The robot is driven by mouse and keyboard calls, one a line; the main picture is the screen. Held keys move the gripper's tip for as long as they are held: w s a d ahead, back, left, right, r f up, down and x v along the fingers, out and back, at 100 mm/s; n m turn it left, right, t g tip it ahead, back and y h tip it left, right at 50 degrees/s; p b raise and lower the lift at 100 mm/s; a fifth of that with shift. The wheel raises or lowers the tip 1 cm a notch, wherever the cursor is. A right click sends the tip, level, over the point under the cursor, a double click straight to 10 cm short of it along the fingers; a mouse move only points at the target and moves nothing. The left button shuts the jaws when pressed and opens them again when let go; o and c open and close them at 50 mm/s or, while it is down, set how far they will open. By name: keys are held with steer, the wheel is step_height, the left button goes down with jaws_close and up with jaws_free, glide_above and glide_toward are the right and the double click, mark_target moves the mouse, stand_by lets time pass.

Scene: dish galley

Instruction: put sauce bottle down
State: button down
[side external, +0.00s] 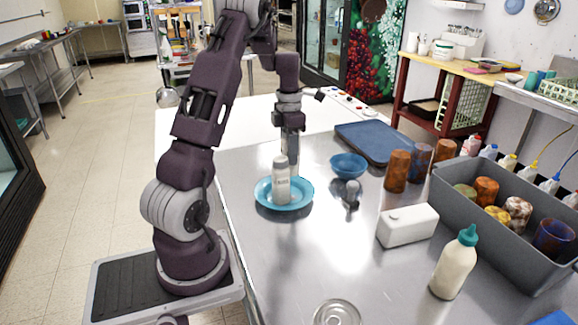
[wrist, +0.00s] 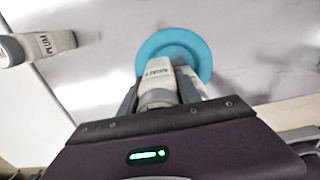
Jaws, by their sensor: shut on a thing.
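My gripper (side external: 292,150) points down over the blue plate. It is shut on a pale sauce bottle (side external: 281,184) with a lettered label. The bottle is upright in the side view, and its lower end overlaps the middle of the blue plate (side external: 262,200). I cannot tell whether its base touches the plate. In the wrist view the bottle (wrist: 158,80) is between the fingers, in front of the blue plate (wrist: 202,50).
A blue bowl (side external: 348,166) and blue tray (side external: 372,143) are behind and right. A white carton (side external: 407,226), teal-capped bottle (side external: 454,266) and grey bin (side external: 470,208) stand to the right. A bottle marked PLUM (wrist: 55,42) shows in the wrist view.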

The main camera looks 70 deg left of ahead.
step_height(320, 180, down, 4)
steer(key=shift+f, duration=0.2)
steer(key=shift+f, duration=0.15)
steer(key=c, duration=0.9)
jaws_free()
steer(key=shift+o, duration=0.2)
